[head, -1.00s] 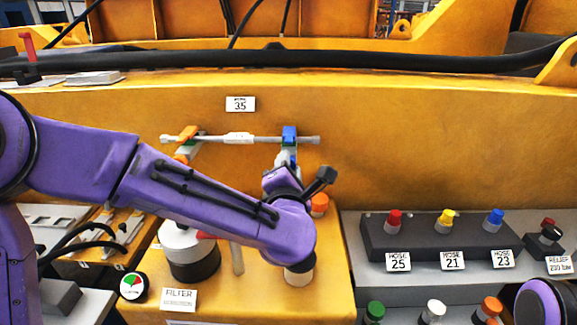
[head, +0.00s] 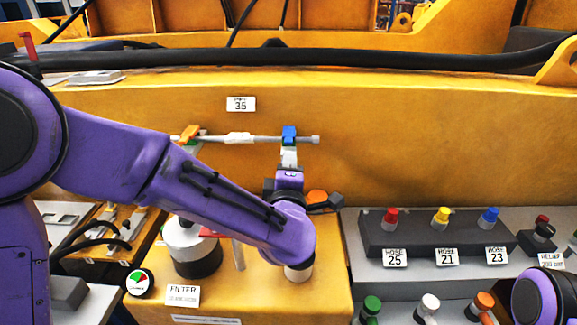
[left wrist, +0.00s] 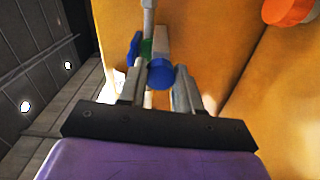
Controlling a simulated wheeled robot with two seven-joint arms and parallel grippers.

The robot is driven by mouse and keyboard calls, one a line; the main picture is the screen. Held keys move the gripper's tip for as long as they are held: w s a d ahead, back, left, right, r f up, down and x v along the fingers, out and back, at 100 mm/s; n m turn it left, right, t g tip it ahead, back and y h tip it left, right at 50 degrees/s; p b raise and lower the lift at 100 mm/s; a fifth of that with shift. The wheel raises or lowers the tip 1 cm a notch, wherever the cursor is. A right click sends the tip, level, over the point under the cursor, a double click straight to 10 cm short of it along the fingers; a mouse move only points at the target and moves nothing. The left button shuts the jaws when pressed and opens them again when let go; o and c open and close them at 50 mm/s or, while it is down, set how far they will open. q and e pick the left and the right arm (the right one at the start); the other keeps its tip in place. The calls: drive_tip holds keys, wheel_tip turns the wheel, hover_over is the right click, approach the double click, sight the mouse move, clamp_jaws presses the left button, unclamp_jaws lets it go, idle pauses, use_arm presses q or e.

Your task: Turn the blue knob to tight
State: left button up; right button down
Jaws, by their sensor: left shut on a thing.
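The blue knob (left wrist: 160,76) shows as a round blue cap between the two fingers of my left gripper (left wrist: 158,88) in the left wrist view. The gripper is shut on it. A second blue part (left wrist: 133,48) and a small green part (left wrist: 147,48) show just beyond it. In the head view my left gripper (head: 289,155) reaches up to the blue fitting (head: 289,133) at the right end of a horizontal rod. The fingers and my wrist hide much of the knob there. My right gripper is out of view; only part of my right arm shows at lower right.
An orange fitting (head: 189,133) sits on the rod's left part. An orange cap (head: 317,197) stands close beside my left wrist. A filter canister (head: 193,247) is below my forearm. A dark block (head: 425,240) with red, yellow and blue caps stands at right.

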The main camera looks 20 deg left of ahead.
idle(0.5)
use_arm(q)
drive_tip(key=o, duration=1)
drive_tip(key=shift+o, duration=0.2)
drive_tip(key=shift+s, duration=0.1)
drive_tip(key=b+v, duration=0.2)
drive_tip(key=v, duration=0.8)
drive_tip(key=shift+s+r, duration=0.1)
drive_tip(key=shift+s, duration=0.05)
